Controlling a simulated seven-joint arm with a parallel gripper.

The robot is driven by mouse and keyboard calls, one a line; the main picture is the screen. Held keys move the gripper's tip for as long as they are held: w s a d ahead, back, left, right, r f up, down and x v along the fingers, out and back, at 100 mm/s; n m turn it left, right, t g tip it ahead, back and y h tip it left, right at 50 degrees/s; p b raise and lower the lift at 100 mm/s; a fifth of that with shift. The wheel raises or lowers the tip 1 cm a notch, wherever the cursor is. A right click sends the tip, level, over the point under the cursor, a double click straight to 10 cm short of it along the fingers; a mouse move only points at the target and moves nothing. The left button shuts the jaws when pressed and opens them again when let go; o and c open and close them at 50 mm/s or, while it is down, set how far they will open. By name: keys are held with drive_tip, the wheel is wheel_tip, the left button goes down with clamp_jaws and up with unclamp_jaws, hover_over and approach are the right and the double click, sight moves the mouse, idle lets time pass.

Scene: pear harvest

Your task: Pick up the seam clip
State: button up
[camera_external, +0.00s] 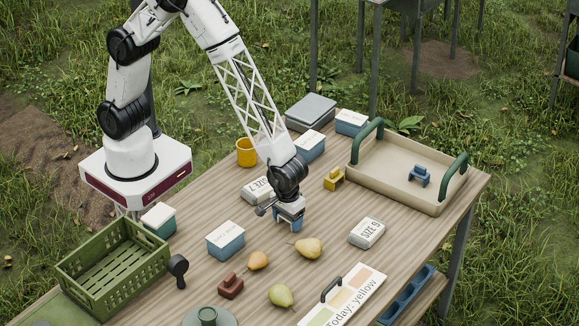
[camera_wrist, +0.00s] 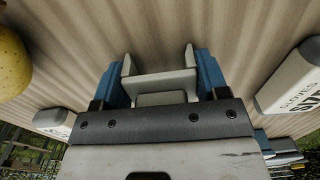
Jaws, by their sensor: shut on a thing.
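My gripper (camera_external: 290,222) is low over the middle of the table, between the blue box and the SIZE 9 block. In the wrist view its blue fingers (camera_wrist: 161,72) are set well apart. A pale grey piece with a crossbar and two upright ends, apparently the seam clip (camera_wrist: 165,83), sits between them. The fingers are shut on it. In the external view it is mostly hidden by the gripper, and I cannot tell its full shape or its exact height above the table.
Pears (camera_external: 308,248) lie close in front of my gripper. The SIZE 9 block (camera_external: 367,233) is to the right, a blue box (camera_external: 225,240) to the left. A beige tray (camera_external: 388,192) with green handles stands at the back right, a green crate (camera_external: 120,285) at the left. A small yellow piece (camera_external: 334,179) stands behind.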

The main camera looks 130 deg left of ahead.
drive_tip(key=shift+r, duration=0.2)
drive_tip(key=shift+r, duration=1.35)
drive_tip(key=shift+s+r, duration=0.25)
drive_tip(key=shift+r, duration=0.05)
drive_tip(key=s, duration=0.5)
drive_tip(key=s+r, duration=0.1)
drive_tip(key=s, duration=0.9)
drive_tip(key=shift+s+d+r, duration=0.15)
drive_tip(key=shift+s+d, duration=0.1)
